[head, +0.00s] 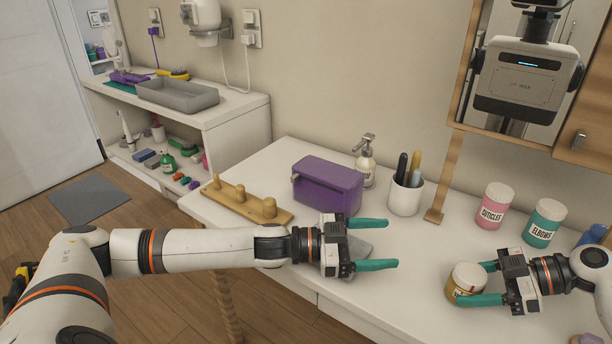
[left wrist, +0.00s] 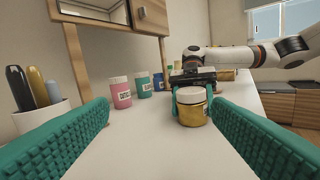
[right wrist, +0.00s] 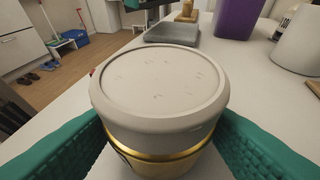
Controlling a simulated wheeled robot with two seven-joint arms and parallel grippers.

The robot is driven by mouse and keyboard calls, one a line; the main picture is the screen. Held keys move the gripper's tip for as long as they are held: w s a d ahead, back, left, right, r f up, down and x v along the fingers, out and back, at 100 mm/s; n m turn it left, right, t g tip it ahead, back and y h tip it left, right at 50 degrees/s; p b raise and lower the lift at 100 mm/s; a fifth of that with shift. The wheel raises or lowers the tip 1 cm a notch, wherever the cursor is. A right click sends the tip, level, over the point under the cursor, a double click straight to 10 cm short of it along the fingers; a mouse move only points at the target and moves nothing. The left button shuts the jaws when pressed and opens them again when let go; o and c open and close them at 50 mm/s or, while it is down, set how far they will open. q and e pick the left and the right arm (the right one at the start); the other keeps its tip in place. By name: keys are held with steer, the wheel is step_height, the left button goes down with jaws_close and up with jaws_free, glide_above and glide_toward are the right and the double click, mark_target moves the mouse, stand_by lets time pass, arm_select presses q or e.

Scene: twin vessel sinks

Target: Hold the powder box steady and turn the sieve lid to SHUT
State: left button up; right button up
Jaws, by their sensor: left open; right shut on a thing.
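The powder box (head: 465,283) is a small round gold-yellow jar with a pale sieve lid (right wrist: 160,85) on top. It is upright near the front edge of the white counter. My right gripper (head: 473,283) is shut around its gold body (right wrist: 165,163), one finger on each side. The lid stands clear above the fingers; faint small marks form a ring on it, but no SHUT mark is readable. My left gripper (head: 391,243) is open and empty, left of the box and apart from it. In the left wrist view the box (left wrist: 193,113) shows ahead between its fingers.
A pink CUTICLES jar (head: 494,208) and a teal ELBOWS jar (head: 544,224) stand behind the box. A cup of pens (head: 406,194), a soap dispenser (head: 366,165), a purple box (head: 327,188) and a wooden peg stand (head: 246,205) line the back and left. Counter between the grippers is clear.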

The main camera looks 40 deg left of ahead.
arm_select(q)
steer(key=w+a+r+n+t+y, duration=0.1)
steer(key=a+r+n+t, duration=0.2)
steer(key=a, duration=0.6)
steer(key=w+a+r+n+t+y, duration=0.1)
steer(key=w+a+r+n+t, duration=0.1)
steer(key=a, duration=0.6)
steer(key=r+n+t, duration=0.1)
steer(key=n+t, duration=0.1)
steer(key=n, duration=0.1)
steer(key=shift+a, duration=0.4)
steer(key=shift+r, duration=0.1)
